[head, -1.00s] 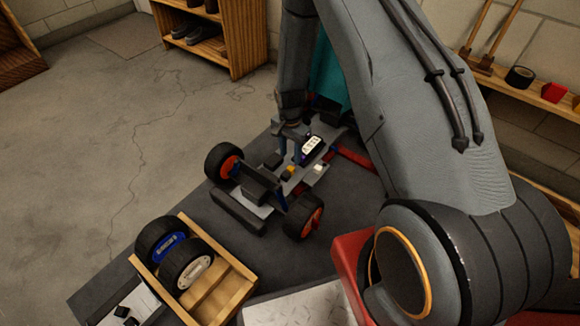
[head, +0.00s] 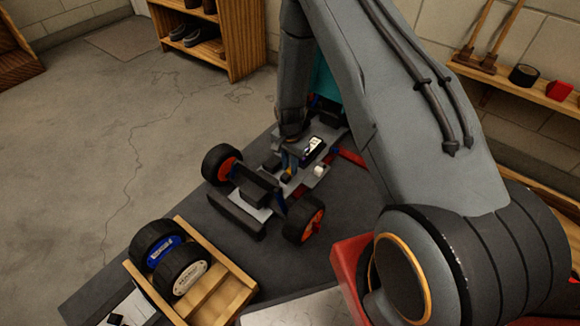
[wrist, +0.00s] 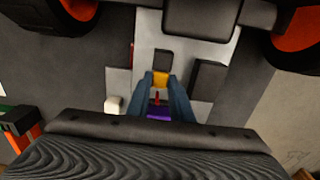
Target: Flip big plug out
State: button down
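The RC car (head: 268,192) sits on the dark mat with its black and orange wheels. A small yellow-orange plug (head: 286,177) is on its chassis; I take it for the big plug, and it also shows in the wrist view (wrist: 160,79). My gripper (head: 291,166) points down at the chassis, its blue fingers (wrist: 160,80) apart, one on each side of the yellow plug. I cannot tell whether they touch it. A purple part (wrist: 158,112) and a small red part (wrist: 157,97) show between the fingers, nearer the palm. The arm hides part of the chassis in the head view.
A white cube (head: 320,170) and a dark, white-labelled block (head: 313,147) are close beside my gripper. Two spare wheels (head: 180,270) lie in a wooden crate (head: 235,298) at front left. A red box (head: 352,270) stands by my arm's base. Floor at left is clear.

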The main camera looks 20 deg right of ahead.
jog(key=shift+w+d, duration=0.75)
jog(key=shift+d, duration=0.25)
jog(key=c, duration=1.6)
grip_release()
jog(key=shift+d, duration=0.1)
jog(key=shift+o, duration=0.2)
jog(key=shift+r+p, duration=0.15)
jog(key=shift+p, duration=0.2)
notch_tip(320, 180, up, 8)
jog(key=p, duration=0.3)
jog(key=shift+f, duration=0.25)
